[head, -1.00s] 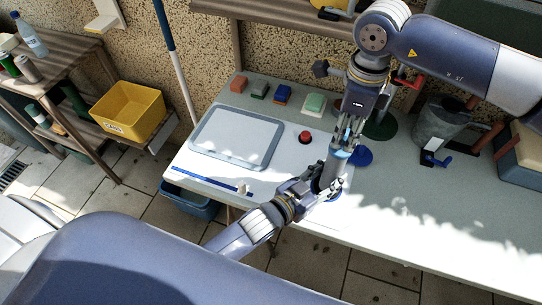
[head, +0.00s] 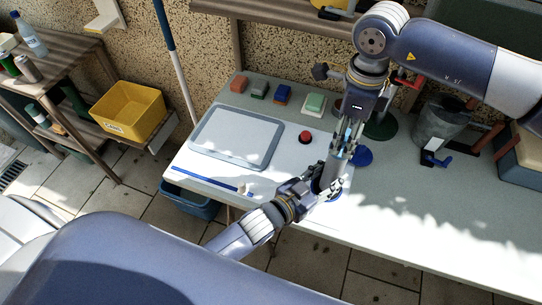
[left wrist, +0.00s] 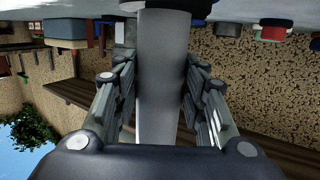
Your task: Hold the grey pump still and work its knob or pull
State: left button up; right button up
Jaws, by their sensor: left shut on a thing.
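The grey pump (head: 331,176) stands upright near the front edge of the white table. My left gripper (head: 325,186) has its fingers on both sides of the pump's lower body and is shut on it. In the left wrist view the pump's smooth grey barrel (left wrist: 163,85) runs between the two fingers. My right gripper (head: 346,140) points down at the top of the pump, where a little light blue shows. Its fingers hide the knob or pull, and I cannot tell whether they grip it.
A grey tray (head: 207,155), a red button (head: 305,137) and a blue rod (head: 205,180) lie left of the pump. A blue disc (head: 363,156) and green base (head: 381,126) are close on its right. A metal bucket (head: 438,122) stands farther right.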

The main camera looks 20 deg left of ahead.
pick_arm(q)
jog(key=shift+f, duration=0.1)
pick_arm(e)
jog(key=shift+r, duration=0.25)
jog(key=shift+r, duration=3.45)
notch_tip(320, 180, up, 12)
pick_arm(q)
jog(key=o, duration=1.3)
pick_arm(e)
jog(key=shift+w, duration=0.1)
pick_arm(q)
jog(key=shift+o, duration=0.2)
jog(key=o, duration=0.6)
jog(key=shift+c, duration=0.2)
